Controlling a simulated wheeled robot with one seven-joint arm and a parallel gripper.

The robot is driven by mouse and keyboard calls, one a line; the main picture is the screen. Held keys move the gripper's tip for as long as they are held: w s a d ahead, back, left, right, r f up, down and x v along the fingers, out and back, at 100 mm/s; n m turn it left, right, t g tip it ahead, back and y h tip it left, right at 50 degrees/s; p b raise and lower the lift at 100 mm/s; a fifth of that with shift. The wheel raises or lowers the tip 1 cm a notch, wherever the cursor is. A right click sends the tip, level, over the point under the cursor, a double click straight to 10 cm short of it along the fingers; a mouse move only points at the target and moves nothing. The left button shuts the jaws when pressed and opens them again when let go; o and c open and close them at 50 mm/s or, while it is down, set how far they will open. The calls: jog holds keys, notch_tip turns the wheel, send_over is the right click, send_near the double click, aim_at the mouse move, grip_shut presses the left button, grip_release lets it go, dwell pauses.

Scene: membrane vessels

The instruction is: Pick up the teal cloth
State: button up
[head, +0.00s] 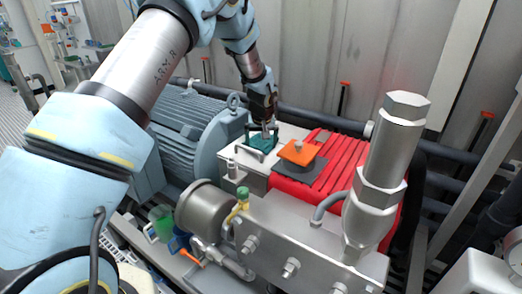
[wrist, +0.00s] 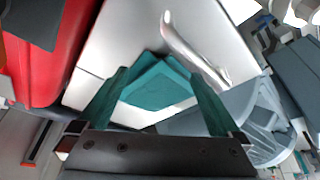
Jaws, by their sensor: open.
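The teal cloth (head: 260,143) lies folded or crumpled on a pale metal top between the grey motor and the red housing. It also shows in the wrist view (wrist: 160,88), between my two fingers. My gripper (head: 266,131) points down at the cloth from above and partly covers it in the head view. In the wrist view my gripper (wrist: 160,76) is open, with one finger on each side of the cloth. I cannot tell whether the fingers touch it.
A silver handle (wrist: 190,50) stands close beside the cloth. An orange square plate (head: 298,152) on a dark base is to the right, by the red ribbed housing (head: 335,165). The grey motor (head: 190,130) is to the left. A tall metal valve (head: 385,165) rises in front.

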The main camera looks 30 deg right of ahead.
jog(key=shift+f, duration=0.2)
jog(key=shift+w+d+f+b, duration=0.1)
jog(key=shift+w+f+b, duration=0.15)
jog(key=shift+f+b, duration=0.35)
jog(key=shift+c, duration=0.6)
jog(key=shift+c, duration=0.4)
jog(key=c, duration=1.3)
jog(key=shift+r, duration=0.25)
grip_shut()
notch_tip(320, 180, up, 12)
jog(key=p, duration=0.6)
jog(key=shift+f, duration=0.2)
